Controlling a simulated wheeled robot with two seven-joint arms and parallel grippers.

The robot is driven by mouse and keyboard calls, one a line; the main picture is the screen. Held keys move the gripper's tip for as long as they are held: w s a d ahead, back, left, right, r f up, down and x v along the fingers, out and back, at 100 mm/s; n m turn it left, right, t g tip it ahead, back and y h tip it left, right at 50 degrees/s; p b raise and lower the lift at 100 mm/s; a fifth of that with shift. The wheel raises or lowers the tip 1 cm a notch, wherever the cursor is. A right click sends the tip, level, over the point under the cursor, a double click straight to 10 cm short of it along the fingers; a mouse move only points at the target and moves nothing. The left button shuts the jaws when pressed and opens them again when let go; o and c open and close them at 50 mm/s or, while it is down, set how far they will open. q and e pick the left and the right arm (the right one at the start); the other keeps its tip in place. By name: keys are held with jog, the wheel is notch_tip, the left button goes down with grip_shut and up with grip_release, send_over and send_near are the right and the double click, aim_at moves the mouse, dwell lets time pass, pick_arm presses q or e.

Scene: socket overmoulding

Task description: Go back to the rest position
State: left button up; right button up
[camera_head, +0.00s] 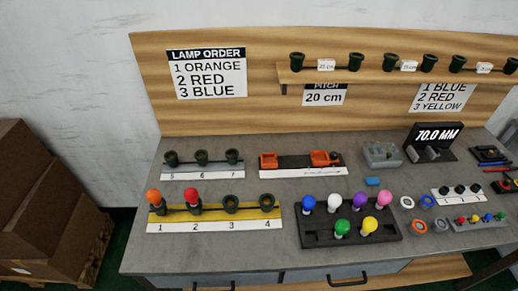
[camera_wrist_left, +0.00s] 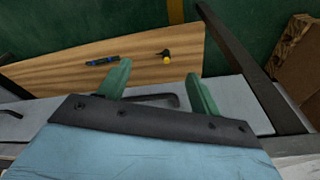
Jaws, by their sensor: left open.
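My left gripper (camera_wrist_left: 160,85) shows in the left wrist view with its two green fingers spread apart and nothing between them. Below it are a drawer handle, a grey cabinet front and a wooden shelf (camera_wrist_left: 60,62). Neither gripper shows in the head view. In the head view, the yellow strip (camera_head: 217,217) holds an orange bulb (camera_head: 153,196) in socket 1 and a red bulb (camera_head: 191,194) in socket 2. Sockets 3 (camera_head: 231,203) and 4 (camera_head: 267,202) are empty.
A black tray (camera_head: 312,238) holds several coloured bulbs. A lamp order sign (camera_head: 206,73) hangs on the wooden back panel. Cardboard boxes (camera_head: 40,200) stand left of the grey bench (camera_head: 140,253). Tools lie on the wooden shelf under the bench.

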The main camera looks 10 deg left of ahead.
pick_arm(q)
jog(key=s+a+f+b, duration=0.1)
jog(key=s+f+b, duration=0.1)
jog(key=s+f, duration=0.6)
jog(key=s+a+f+g+b, duration=0.1)
jog(key=s+a+f+b, duration=0.1)
jog(key=s+f, duration=0.6)
notch_tip(320, 180, down, 4)
jog(key=shift+f+b, duration=0.1)
jog(key=shift+b, duration=0.5)
